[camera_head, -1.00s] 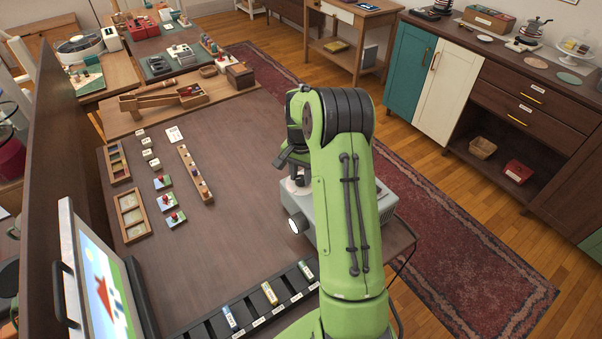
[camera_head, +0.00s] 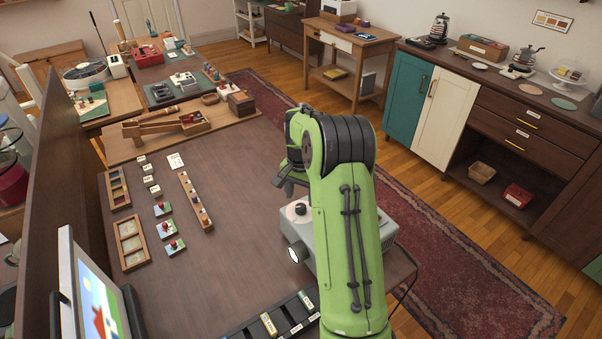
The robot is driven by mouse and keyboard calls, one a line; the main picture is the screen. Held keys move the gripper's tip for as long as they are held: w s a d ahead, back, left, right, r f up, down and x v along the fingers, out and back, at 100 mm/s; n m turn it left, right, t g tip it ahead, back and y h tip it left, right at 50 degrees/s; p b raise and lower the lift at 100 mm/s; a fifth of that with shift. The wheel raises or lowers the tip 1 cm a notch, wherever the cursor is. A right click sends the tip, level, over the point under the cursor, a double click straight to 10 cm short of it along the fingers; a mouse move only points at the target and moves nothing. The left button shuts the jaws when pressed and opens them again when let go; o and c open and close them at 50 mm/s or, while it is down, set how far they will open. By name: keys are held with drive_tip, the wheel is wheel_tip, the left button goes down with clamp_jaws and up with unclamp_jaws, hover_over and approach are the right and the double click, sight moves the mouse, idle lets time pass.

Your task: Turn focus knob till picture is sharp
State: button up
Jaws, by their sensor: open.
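A grey projector (camera_head: 294,236) stands near the right edge of the dark table, partly behind my green arm. Its round, lit lens (camera_head: 294,255) faces the lower left. A black focus knob (camera_head: 300,209) sits on a pale disc on its top. The screen (camera_head: 98,303) at the lower left shows a red-roofed house under blue sky, seen at a steep angle and cut by the frame; fine sharpness is hard to judge. My gripper (camera_head: 287,183) is open above and slightly left of the knob, apart from it; the arm hides part of it.
A dark slide rack (camera_head: 240,334) with labelled slides lies at the front edge. Wooden trays (camera_head: 131,243), small blocks and a peg strip (camera_head: 196,203) lie on the left. The table's middle is clear. A tall dark panel (camera_head: 60,190) borders the left.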

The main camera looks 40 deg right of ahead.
sight(301, 206)
wheel_tip(301, 206, up, 12)
drive_tip(key=p, duration=0.2)
drive_tip(key=shift+r, duration=0.15)
drive_tip(key=shift+a, duration=0.1)
drive_tip(key=s+a+r+n+t+h, duration=0.1)
drive_tip(key=s+a+r+n+t, duration=0.1)
drive_tip(key=s+a+r+n, duration=0.55)
drive_tip(key=s+a+n+t+y, duration=0.1)
drive_tip(key=s+a+n+t, duration=0.2)
drive_tip(key=s+a, duration=1)
drive_tip(key=s+n, duration=0.2)
drive_tip(key=s, duration=0.2)
drive_tip(key=shift+s+a+t, duration=0.3)
drive_tip(key=shift+a, duration=0.1)
drive_tip(key=shift+r, duration=0.1)
